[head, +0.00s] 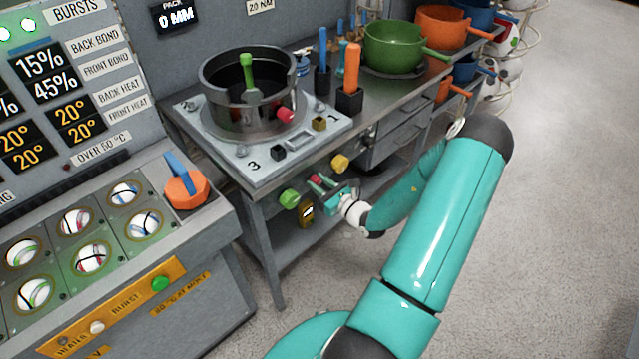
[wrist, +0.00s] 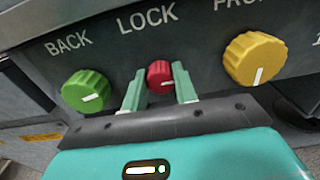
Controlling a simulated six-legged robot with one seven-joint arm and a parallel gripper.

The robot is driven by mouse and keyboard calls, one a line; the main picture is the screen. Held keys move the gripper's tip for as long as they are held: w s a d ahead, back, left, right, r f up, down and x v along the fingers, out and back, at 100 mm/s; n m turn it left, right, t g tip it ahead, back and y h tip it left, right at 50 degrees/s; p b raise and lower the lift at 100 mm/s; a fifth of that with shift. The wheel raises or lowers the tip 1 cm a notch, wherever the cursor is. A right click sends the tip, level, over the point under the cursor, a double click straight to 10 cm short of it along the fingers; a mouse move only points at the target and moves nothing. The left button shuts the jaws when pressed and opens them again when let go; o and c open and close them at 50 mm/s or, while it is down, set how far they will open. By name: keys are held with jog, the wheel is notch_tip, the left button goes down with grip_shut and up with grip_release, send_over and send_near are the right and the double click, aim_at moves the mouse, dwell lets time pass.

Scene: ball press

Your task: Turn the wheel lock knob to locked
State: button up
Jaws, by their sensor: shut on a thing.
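The wheel lock knob is the small red knob (wrist: 160,76) under the word LOCK in the wrist view. It sits between a green knob (wrist: 86,92) labelled BACK and a larger yellow knob (wrist: 255,60). My gripper (wrist: 159,82) has one teal finger on each side of the red knob and is shut on it. A small pale mark shows low on the knob's face, but its exact direction is hard to read. In the head view, the red knob (head: 315,181) is small and partly hidden by my gripper (head: 325,185) at the bench's front.
The grey bench (head: 262,178) carries a dark round drum (head: 225,110). A control console (head: 215,262) with an orange knob (head: 186,191) stands at left. Green (head: 390,50) and orange pans sit on the counter behind. The floor at right (head: 570,200) is clear.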

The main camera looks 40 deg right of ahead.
jog(key=shift+m, duration=0.4)
jog(key=m, duration=0.3)
jog(key=shift+d, duration=0.1)
jog(key=m, duration=0.9)
jog(key=shift+d+m, duration=0.15)
jog(key=shift+m, duration=0.15)
jog(key=shift+f+m, duration=0.1)
jog(key=shift+m, duration=2.1)
jog(key=o, duration=1)
jog(key=shift+c, duration=0.2)
